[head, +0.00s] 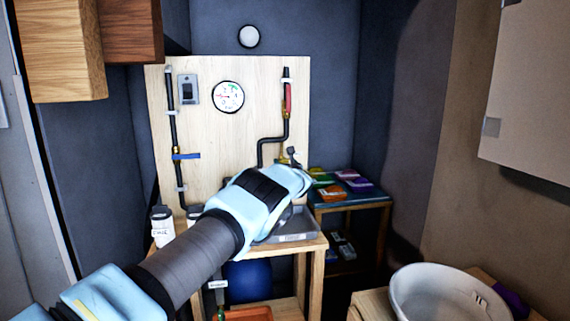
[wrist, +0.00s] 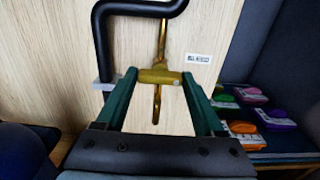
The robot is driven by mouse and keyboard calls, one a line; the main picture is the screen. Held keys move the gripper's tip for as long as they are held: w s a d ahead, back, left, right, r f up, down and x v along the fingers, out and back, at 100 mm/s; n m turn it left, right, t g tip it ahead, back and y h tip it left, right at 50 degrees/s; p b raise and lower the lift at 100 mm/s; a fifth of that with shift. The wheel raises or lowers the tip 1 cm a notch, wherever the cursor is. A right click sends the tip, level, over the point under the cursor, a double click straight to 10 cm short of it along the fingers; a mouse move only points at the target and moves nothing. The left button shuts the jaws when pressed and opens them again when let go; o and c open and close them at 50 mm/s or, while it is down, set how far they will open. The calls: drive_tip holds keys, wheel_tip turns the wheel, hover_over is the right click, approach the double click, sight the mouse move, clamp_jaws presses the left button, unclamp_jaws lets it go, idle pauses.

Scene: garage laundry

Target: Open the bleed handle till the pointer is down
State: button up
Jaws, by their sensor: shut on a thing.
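The yellow bleed handle (wrist: 158,76) sits on a thin brass pipe in the wrist view, lying crosswise. My gripper (wrist: 160,77) has its two dark green fingers at the handle's two ends, shut on it. In the head view my arm hides most of the handle and the fingertips. The round white gauge (head: 228,97) is on the wooden board. Its small pointer seems to lie toward the left, but fine detail is too small to read.
A black pipe (wrist: 102,45) bends close beside the left finger. The board (head: 215,130) also bears a red handle (head: 288,98) and a blue handle (head: 187,156). A grey tray (head: 297,228) lies below my arm. A side table (head: 350,204) with coloured packets stands right; a white basin (head: 440,295) is at front right.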

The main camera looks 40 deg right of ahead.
drive_tip(key=c, duration=0.4)
drive_tip(key=shift+c, duration=0.2)
drive_tip(key=shift+f+n+b, duration=0.2)
drive_tip(key=shift+n+b, duration=0.1)
drive_tip(key=shift+b, duration=0.6)
drive_tip(key=shift+f+b, duration=0.1)
drive_tip(key=shift+b, duration=0.5)
drive_tip(key=n+b, duration=0.4)
drive_tip(key=b, duration=0.3)
drive_tip(key=n+b, duration=0.5)
drive_tip(key=b, duration=0.2)
drive_tip(key=shift+a+r+b, duration=0.1)
drive_tip(key=shift+r+b, duration=0.1)
drive_tip(key=shift+b, duration=0.2)
drive_tip(key=shift+n, duration=0.4)
